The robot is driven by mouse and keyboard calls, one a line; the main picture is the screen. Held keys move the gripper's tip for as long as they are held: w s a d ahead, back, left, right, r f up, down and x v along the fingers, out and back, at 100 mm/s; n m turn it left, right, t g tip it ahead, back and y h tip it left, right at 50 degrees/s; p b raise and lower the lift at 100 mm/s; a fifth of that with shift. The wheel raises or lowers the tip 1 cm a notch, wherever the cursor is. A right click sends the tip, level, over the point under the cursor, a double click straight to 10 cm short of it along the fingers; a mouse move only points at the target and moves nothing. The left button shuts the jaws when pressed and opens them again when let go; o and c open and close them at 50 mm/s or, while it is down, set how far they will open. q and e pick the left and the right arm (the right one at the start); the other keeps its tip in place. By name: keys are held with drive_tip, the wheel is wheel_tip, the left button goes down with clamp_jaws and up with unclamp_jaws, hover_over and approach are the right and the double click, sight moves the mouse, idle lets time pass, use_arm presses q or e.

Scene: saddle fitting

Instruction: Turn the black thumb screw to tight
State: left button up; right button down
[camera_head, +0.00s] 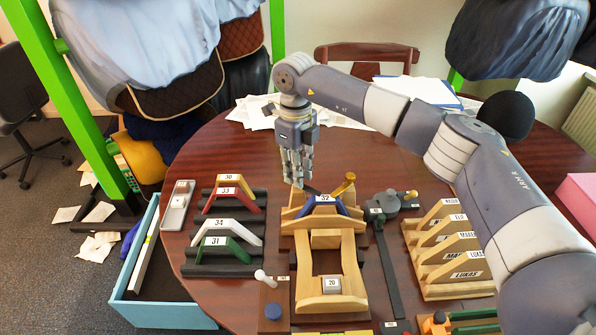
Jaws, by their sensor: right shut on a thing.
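My right gripper (297,183) points straight down at the back left of the wooden saddle-shaped fixture (312,240). Its fingers are closed together on something small at the fixture's back edge. The black thumb screw is mostly hidden by the fingers; a dark sliver (311,189) shows just right of the fingertips, and I cannot tell for sure that it is part of the screw. A blue arch marked 32 (325,206) sits across the fixture. A brass-coloured screw (344,184) stands tilted at the back right of the fixture. My left gripper is out of view.
A black rack (200,262) with yellow, red, white and green arches stands to the left. A dark grey gauge with a long bar (388,262) and a labelled wooden rack (447,250) lie to the right. My right arm spans the table's right side.

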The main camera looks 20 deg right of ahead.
drive_tip(key=shift+w+r+m, duration=0.1)
drive_tip(key=shift+r+m, duration=0.05)
drive_tip(key=shift+m, duration=0.55)
drive_tip(key=c, duration=1.4)
unclamp_jaws()
drive_tip(key=r, duration=1.2)
drive_tip(key=shift+w, duration=0.25)
